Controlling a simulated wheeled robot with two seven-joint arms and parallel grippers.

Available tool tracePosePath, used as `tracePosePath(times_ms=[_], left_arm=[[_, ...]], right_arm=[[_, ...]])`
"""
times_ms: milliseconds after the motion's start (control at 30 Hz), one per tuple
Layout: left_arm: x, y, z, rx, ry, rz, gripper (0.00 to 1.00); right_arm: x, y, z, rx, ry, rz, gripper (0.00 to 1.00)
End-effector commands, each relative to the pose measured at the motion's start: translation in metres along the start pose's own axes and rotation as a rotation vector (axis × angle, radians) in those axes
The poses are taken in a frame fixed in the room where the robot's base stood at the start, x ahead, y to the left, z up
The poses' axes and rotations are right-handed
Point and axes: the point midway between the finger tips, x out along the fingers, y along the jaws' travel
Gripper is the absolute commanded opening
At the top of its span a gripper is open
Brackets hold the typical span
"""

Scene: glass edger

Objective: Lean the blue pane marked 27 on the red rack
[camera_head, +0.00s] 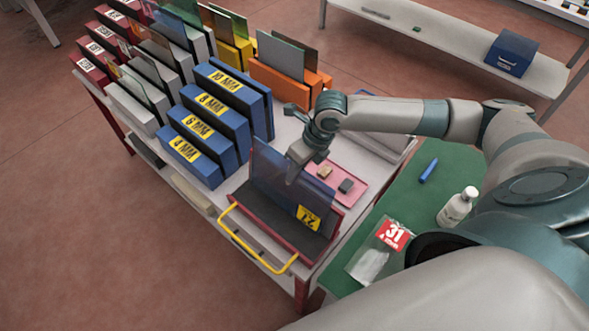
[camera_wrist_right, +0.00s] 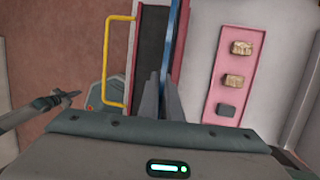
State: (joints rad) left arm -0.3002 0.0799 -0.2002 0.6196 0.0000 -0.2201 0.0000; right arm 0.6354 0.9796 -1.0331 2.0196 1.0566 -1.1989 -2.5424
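The blue pane marked 27 (camera_head: 268,172) is see-through and stands on edge at the red rack (camera_head: 333,233), at the cart's near end. Its yellow label (camera_head: 308,217) faces the head camera. In the right wrist view the pane (camera_wrist_right: 174,35) shows edge-on as a thin blue strip, beside the rack's dark floor (camera_wrist_right: 151,40). My right gripper (camera_head: 293,172) is at the pane's upper edge. Its fingers (camera_wrist_right: 162,88) are close together with the pane between them. A small grey arm part (camera_wrist_right: 40,108), perhaps my left gripper, shows at left in the wrist view; its fingers are unclear.
A yellow handle (camera_head: 257,250) runs along the cart's near end. Blue racks (camera_head: 203,130) stand behind the pane. A pink tray (camera_head: 350,172) with small blocks lies right of it. A green surface (camera_head: 405,205) holds a bottle (camera_head: 457,207), blue marker (camera_head: 428,170) and bag marked 31 (camera_head: 375,262).

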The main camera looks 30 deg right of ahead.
Motion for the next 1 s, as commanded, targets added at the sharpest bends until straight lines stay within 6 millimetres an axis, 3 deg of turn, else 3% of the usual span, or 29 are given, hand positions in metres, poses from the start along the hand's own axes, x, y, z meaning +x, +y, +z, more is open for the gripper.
tracePosePath(times_ms=[1000], left_arm=[[0.0052,0.0,0.0003,0.0,0.0,0.0,0.0]], right_arm=[[0.0094,-0.0016,-0.0011,-0.001,-0.004,0.001,0.0]])
